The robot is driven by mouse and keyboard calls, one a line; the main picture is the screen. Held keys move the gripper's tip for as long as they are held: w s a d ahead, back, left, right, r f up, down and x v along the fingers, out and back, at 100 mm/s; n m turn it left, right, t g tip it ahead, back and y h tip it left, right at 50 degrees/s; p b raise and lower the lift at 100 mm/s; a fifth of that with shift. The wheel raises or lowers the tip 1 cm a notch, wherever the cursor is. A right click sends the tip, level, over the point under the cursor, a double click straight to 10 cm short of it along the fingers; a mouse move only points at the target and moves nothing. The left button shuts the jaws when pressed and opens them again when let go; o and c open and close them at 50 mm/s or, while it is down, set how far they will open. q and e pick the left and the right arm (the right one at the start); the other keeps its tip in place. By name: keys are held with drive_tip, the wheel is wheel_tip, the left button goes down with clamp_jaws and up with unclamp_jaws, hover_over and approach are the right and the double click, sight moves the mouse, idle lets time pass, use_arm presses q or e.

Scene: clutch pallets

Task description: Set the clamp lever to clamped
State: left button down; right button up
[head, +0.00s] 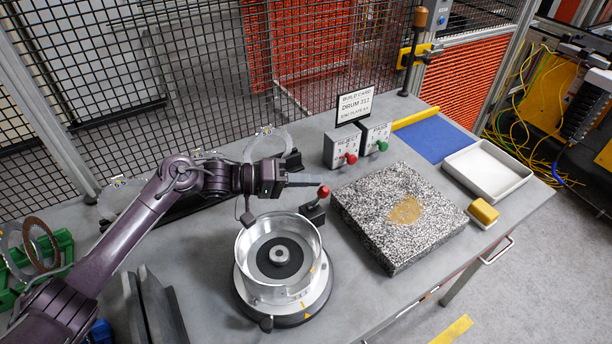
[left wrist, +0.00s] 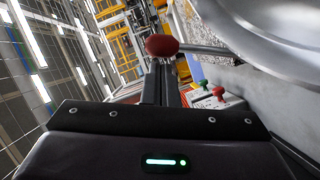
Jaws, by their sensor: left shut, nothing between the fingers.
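The clamp lever has a red ball knob (head: 323,191) and a dark base (head: 313,212) beside the silver drum (head: 279,258), at its upper right. The drum sits on a round fixture on the bench. My left gripper (head: 312,180) reaches in from the left, with its fingers shut and empty just above and left of the knob. In the left wrist view the red knob (left wrist: 162,45) lies straight ahead of the closed fingertips (left wrist: 161,68), and its rod runs right toward the drum. Whether fingers and knob touch I cannot tell. My right gripper is not in view.
Two grey boxes with a red lever (head: 350,158) and a green lever (head: 382,146) stand behind. A speckled stone slab (head: 400,215) is to the right, then a white tray (head: 487,169) and a yellow block (head: 483,211). Mesh fencing closes the back.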

sight(324, 197)
use_arm(q)
drive_tip(key=s+m+p, duration=0.1)
drive_tip(key=s+d+m+y+p, duration=0.1)
drive_tip(key=s+d+m+p, duration=0.1)
drive_tip(key=shift+s+f+t, duration=0.25)
drive_tip(key=shift+f+t, duration=0.15)
drive_tip(key=shift+d+f+y, duration=0.1)
drive_tip(key=shift+f+y, duration=0.1)
drive_tip(key=shift+y, duration=0.2)
